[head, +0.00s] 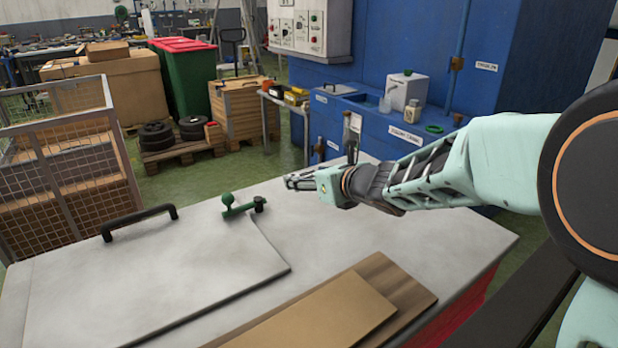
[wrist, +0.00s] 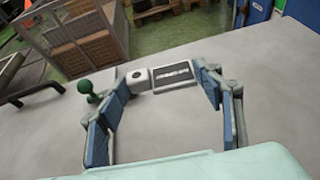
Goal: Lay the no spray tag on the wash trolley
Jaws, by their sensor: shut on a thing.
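The no spray tag (wrist: 172,77) shows in the wrist view as a dark plate with a pale edge and a white line of marking, too small to read. A white block (wrist: 137,79) with a dark dot sits at its left end. My gripper (wrist: 168,82) is shut on the tag, with the blue-padded fingers either side. In the head view my gripper (head: 300,182) is over the far part of a pale grey top (head: 350,225), which seems to be the wash trolley; the tag is not clear there. I cannot tell its height above the top.
The top carries a lid with a black handle (head: 140,221), a green knobbed clamp (head: 240,205) and brown boards (head: 335,315) at the front. A wire cage (head: 65,165) stands left. A blue cabinet (head: 405,140) stands behind. Bare surface lies right of the lid.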

